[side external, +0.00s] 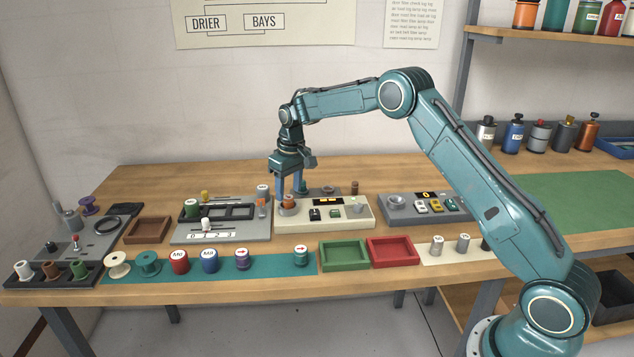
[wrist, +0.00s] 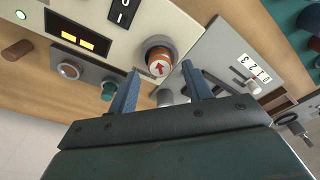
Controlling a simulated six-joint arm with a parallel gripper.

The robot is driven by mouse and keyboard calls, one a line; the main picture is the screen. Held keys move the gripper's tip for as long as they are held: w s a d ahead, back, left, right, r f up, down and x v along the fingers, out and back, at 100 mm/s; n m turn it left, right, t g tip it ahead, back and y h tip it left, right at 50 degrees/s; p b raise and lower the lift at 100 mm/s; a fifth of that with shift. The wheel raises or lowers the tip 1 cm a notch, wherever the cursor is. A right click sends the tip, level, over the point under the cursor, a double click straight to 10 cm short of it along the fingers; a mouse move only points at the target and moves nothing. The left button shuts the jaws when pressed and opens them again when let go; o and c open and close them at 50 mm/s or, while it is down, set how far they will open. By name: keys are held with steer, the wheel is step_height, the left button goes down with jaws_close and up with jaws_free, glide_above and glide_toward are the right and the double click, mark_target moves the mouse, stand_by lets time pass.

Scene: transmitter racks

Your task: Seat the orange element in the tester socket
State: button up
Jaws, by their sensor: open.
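The orange element (side external: 288,203) stands upright at the left end of the cream tester (side external: 350,217). In the wrist view the orange element (wrist: 160,57) has a white cap with a red arrow. A dark ring, seemingly the tester socket (wrist: 149,43), shows around its base; I cannot tell how deep it sits. My gripper (side external: 290,193) is open above the element. In the wrist view my gripper's (wrist: 160,70) two blue fingers are spread, with the element between and just beyond their tips. Neither finger clearly touches it.
A grey rack panel (side external: 238,234) with upright elements stands close on the left. A grey device (side external: 425,210) is on the right. Green (side external: 343,266) and red (side external: 410,262) trays and a row of spools line the front. The tabletop behind is mostly clear.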

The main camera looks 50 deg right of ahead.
mark_target(293, 208)
step_height(293, 208, up, 10)
steer(key=s, duration=0.1)
stand_by(0.4)
steer(key=shift+s, duration=0.1)
stand_by(0.4)
steer(key=s+a+r+t, duration=0.1)
steer(key=s+a+r, duration=0.2)
steer(key=s+r, duration=0.55)
steer(key=s+a+r+t, duration=0.1)
steer(key=s+a+r, duration=0.35)
steer(key=s, duration=0.75)
steer(key=s+a+f+t, duration=0.1)
steer(key=s+f, duration=0.1)
steer(key=s, duration=0.8)
steer(key=s+a+f+t, duration=0.1)
steer(key=s+f, duration=0.2)
steer(key=s, duration=0.8)
steer(key=shift+s+a+f, duration=0.2)
steer(key=shift+s+f, duration=0.05)
steer(key=shift+f, duration=0.1)
